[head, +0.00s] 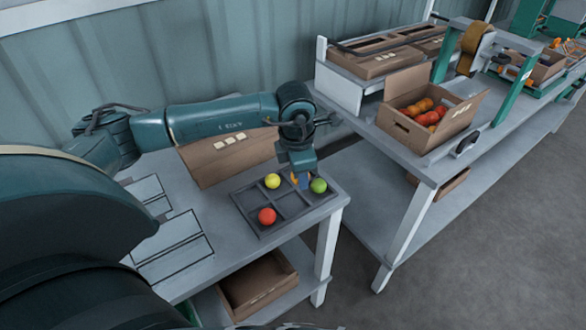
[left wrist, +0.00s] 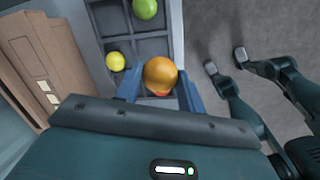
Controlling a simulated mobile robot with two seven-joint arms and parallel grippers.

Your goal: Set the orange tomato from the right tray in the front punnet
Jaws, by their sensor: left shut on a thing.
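The orange tomato (left wrist: 160,75) is between the blue fingers of my left gripper (left wrist: 160,88), which is shut on it. In the head view my left gripper (head: 301,180) is low over the dark divided tray (head: 238,205), and only a sliver of the orange tomato (head: 295,178) shows. Whether it touches the tray is unclear. The tray also holds a yellow tomato (head: 272,181), a green tomato (head: 318,186) and a red tomato (head: 267,216). In the wrist view the red one is mostly hidden behind the orange one. I cannot clearly identify the front punnet.
A cardboard box (head: 215,165) stands behind the tray, close to my left arm. Pale outlined panels (head: 170,240) lie at the table's left. An open carton (head: 400,130) of tomatoes is on the right-hand bench. A floor gap separates the tables.

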